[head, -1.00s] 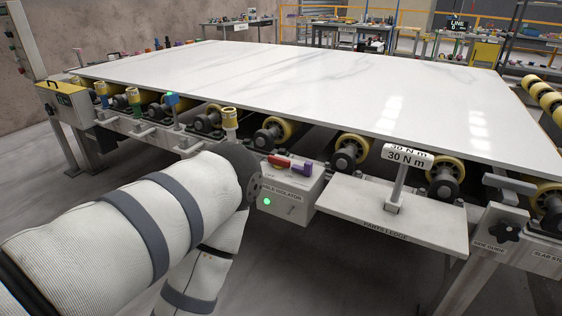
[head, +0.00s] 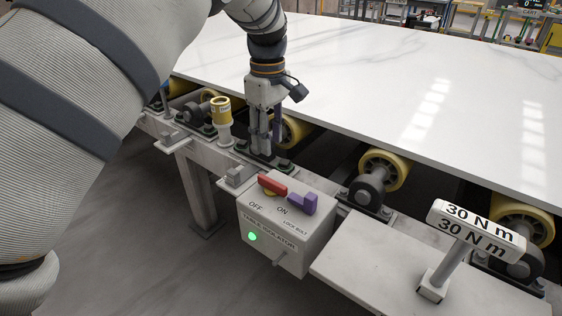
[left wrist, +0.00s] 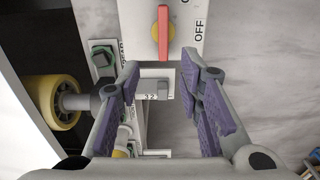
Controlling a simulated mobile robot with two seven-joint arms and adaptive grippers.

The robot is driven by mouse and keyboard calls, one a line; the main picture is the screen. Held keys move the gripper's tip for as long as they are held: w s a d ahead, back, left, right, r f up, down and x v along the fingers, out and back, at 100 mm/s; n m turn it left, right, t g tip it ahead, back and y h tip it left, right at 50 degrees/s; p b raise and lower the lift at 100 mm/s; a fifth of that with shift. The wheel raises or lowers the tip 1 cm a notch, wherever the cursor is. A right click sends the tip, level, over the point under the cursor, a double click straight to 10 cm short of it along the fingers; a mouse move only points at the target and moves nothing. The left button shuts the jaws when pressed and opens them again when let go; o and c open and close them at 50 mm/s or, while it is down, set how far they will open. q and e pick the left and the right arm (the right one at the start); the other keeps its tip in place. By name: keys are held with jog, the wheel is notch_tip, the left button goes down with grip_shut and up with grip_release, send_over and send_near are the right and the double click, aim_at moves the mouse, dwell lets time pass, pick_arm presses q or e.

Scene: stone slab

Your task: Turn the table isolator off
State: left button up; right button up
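The table isolator (head: 285,238) is a pale box on the front rail, with OFF and ON marks on top and a lit green lamp (head: 252,237) on its front. Its red handle (head: 272,185) lies on top, beside a purple lock bolt (head: 303,203). My left gripper (head: 261,152) points down over the rail, just behind and left of the box. In the left wrist view its fingers (left wrist: 159,66) are spread with nothing between them. The red handle (left wrist: 163,32) shows there beyond the fingertips, apart from them, with OFF to its right. My right gripper is out of view.
The white stone slab (head: 400,90) lies on yellow rollers (head: 384,170) behind the box. A 30 N m sign (head: 476,232) stands on the parts ledge (head: 365,262) at right. A yellow-topped post (head: 221,112) stands left of my gripper. Open floor lies in front.

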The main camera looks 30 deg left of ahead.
aim_at(270, 180)
pick_arm(q)
jog(key=f, duration=1.1)
jog(key=shift+s+d, duration=0.1)
jog(key=shift+s, duration=0.2)
grip_shut()
